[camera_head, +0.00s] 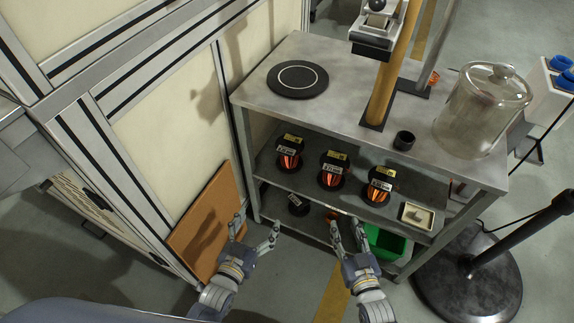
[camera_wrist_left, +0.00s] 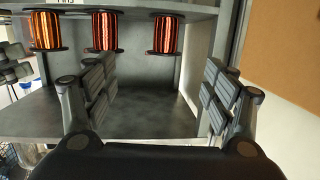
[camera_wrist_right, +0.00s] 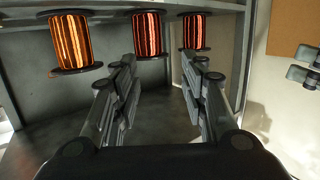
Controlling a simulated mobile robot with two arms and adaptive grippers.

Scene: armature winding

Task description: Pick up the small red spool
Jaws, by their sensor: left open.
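Three dark-flanged spools wound with orange to red wire stand in a row on the middle shelf: a left one (camera_head: 289,157), a middle one (camera_head: 332,173) and a right one (camera_head: 379,187). I cannot tell for sure which is the small red spool. The left wrist view shows the row along its top, with a reddish spool (camera_wrist_left: 165,35) rightmost. The right wrist view shows them too, with the most orange spool (camera_wrist_right: 69,42) leftmost. My left gripper (camera_head: 256,227) is open and empty, in front of the shelf's left end. My right gripper (camera_head: 349,229) is open and empty, in front of the shelf and apart from the spools.
The metal workbench (camera_head: 335,85) carries a dark round plate (camera_head: 298,79), a wooden post (camera_head: 382,95), a small black cup (camera_head: 404,140) and a glass jar (camera_head: 481,115). A small tray (camera_head: 417,216) is right of the spools. A green bin (camera_head: 385,243) sits below. A brown board (camera_head: 208,225) leans at left.

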